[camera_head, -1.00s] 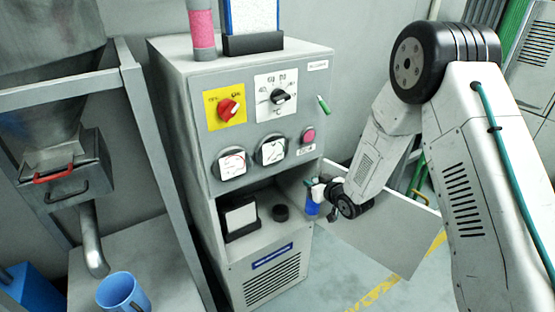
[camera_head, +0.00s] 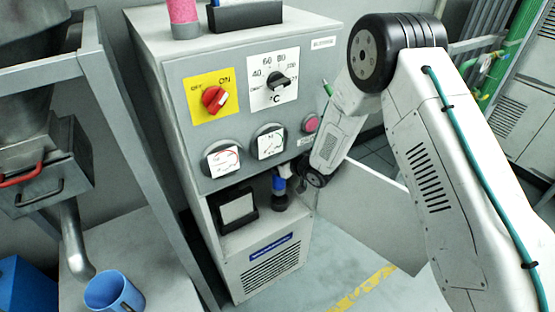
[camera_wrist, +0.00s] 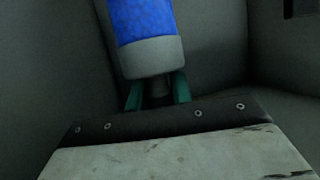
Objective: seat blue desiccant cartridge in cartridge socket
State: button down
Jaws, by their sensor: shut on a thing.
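The blue desiccant cartridge (camera_head: 279,184) is upright in the cabinet's lower opening, directly over the black round cartridge socket (camera_head: 281,203). I cannot tell whether its lower end is inside the socket or just above it. My gripper (camera_head: 289,174) reaches in from the right and is shut on the cartridge. In the wrist view, the cartridge (camera_wrist: 143,22) shows its blue body and a grey end band, with the teal fingers of my gripper (camera_wrist: 157,92) at that grey end. The socket is not seen in the wrist view.
A black box with a white face (camera_head: 237,211) stands left of the socket in the opening. An open grey door panel (camera_head: 375,215) is at the right, under my arm. Dials and knobs sit above the opening. A blue mug (camera_head: 113,293) stands at lower left.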

jog(key=shift+d+f, duration=0.15)
jog(key=shift+f, duration=1.75)
